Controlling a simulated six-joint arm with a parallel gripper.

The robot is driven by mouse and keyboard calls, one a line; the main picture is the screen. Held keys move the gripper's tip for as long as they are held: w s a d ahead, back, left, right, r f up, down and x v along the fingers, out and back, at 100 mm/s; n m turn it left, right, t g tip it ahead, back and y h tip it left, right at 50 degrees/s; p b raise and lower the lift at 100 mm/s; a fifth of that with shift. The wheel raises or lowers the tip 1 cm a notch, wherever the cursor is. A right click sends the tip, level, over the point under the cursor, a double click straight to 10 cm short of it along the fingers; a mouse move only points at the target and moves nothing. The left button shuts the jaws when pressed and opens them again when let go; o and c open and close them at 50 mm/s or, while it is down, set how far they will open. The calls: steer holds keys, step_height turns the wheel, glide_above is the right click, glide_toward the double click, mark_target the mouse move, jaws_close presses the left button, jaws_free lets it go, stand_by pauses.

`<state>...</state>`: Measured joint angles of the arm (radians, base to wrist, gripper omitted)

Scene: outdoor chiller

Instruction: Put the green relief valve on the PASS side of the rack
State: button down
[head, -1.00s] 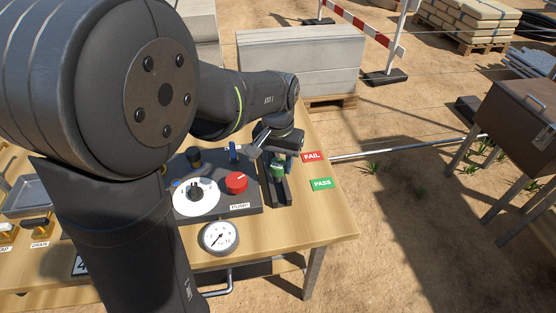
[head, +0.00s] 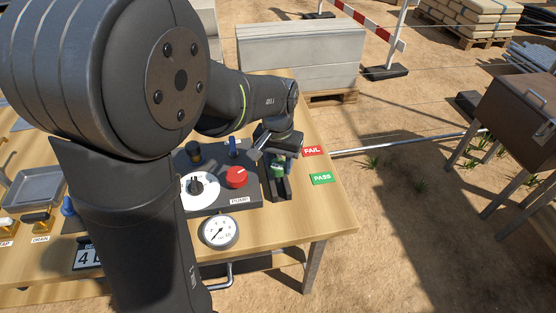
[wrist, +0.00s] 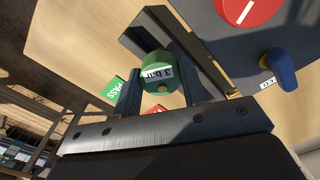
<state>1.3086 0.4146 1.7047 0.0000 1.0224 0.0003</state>
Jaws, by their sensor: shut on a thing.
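The green relief valve (wrist: 158,72) has a white label reading "3 bar" and shows between the two fingers in the wrist view. My gripper (wrist: 160,92) is shut on it. In the head view my gripper (head: 277,163) points down over the dark rack (head: 284,190), and the valve (head: 277,171) shows just below it. The rack also shows behind the valve in the wrist view (wrist: 205,65). The green PASS label (head: 321,178) and red FAIL label (head: 312,151) lie right of the rack. I cannot tell whether the valve touches the rack.
The pump panel (head: 245,195) with its red knob (head: 236,177) and a blue-handled lever (head: 233,147) stands close left of the rack. A pressure gauge (head: 220,232) lies in front. The bench (head: 325,215) is clear around the labels.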

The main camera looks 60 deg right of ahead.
mark_target(278, 164)
steer(key=shift+f, duration=0.3)
steer(key=shift+f, duration=0.7)
steer(key=shift+c, duration=1.5)
jaws_free()
steer(key=shift+r, duration=3.5)
